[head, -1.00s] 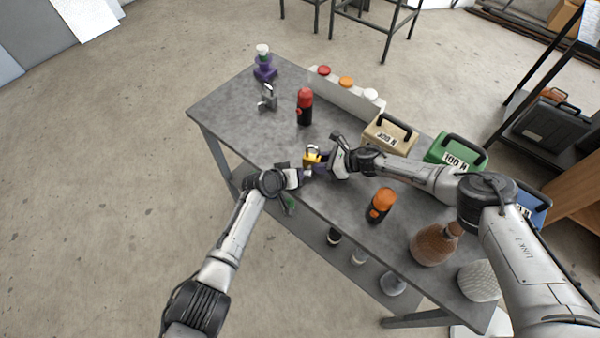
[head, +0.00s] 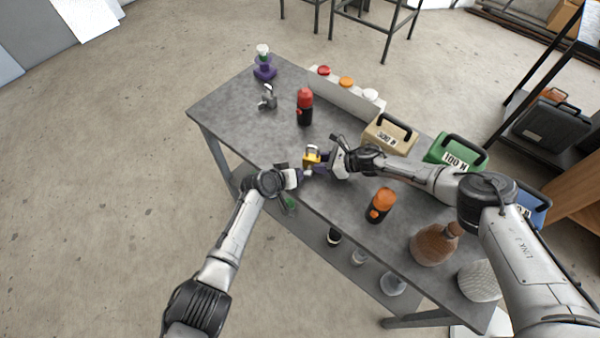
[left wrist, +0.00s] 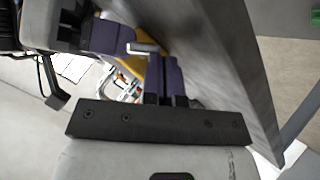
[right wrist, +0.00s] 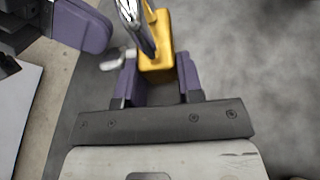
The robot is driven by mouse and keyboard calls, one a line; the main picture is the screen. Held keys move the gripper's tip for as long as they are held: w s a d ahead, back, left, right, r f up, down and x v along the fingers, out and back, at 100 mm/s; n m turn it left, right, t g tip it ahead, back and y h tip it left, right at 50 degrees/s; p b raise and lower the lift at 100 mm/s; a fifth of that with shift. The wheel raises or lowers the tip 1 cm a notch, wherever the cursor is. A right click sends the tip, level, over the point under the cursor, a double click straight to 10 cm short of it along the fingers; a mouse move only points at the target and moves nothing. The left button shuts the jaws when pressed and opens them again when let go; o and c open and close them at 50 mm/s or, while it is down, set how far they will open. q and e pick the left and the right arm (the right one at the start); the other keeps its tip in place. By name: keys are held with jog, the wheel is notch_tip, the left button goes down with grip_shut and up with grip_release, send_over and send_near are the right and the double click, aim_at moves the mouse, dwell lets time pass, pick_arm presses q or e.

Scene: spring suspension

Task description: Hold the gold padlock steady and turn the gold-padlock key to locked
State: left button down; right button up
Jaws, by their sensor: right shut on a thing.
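The gold padlock (head: 312,156) is near the front edge of the grey table; its yellow body with a shiny shackle shows large in the right wrist view (right wrist: 156,56). My right gripper (head: 323,168) has its purple fingers on both sides of the body and is shut on it. The silver key (right wrist: 116,60) sticks out of the padlock's side, on the left in the right wrist view; it also shows in the left wrist view (left wrist: 143,47). My left gripper (head: 301,176) is beside the key, its purple fingers (left wrist: 166,76) close together, with no key seen between them.
A red-topped bottle (head: 305,106) and a grey padlock (head: 268,98) stand further back. An orange-topped bottle (head: 381,205) is right of the padlock, and a tan case (head: 391,134) is behind my right arm. The table's middle left is bare.

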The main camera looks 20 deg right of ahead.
pick_arm(q)
jog(key=shift+a+f+n+g+h, duration=0.1)
jog(key=shift+f+n+g+h, duration=0.25)
jog(key=shift+h, duration=0.35)
dwell(3.0)
jog(key=shift+r, duration=0.3)
jog(key=shift+r, duration=0.55)
jog(key=shift+w+a+r, duration=0.25)
jog(key=shift+r, duration=0.05)
jog(key=a+r, duration=0.1)
jog(key=w+a+r, duration=0.1)
jog(key=shift+w+a+r, duration=0.1)
jog(key=shift+a+r, duration=0.1)
jog(key=shift+a, duration=0.1)
jog(key=v, duration=0.9)
jog(key=shift+a, duration=0.15)
jog(key=shift+f, duration=0.1)
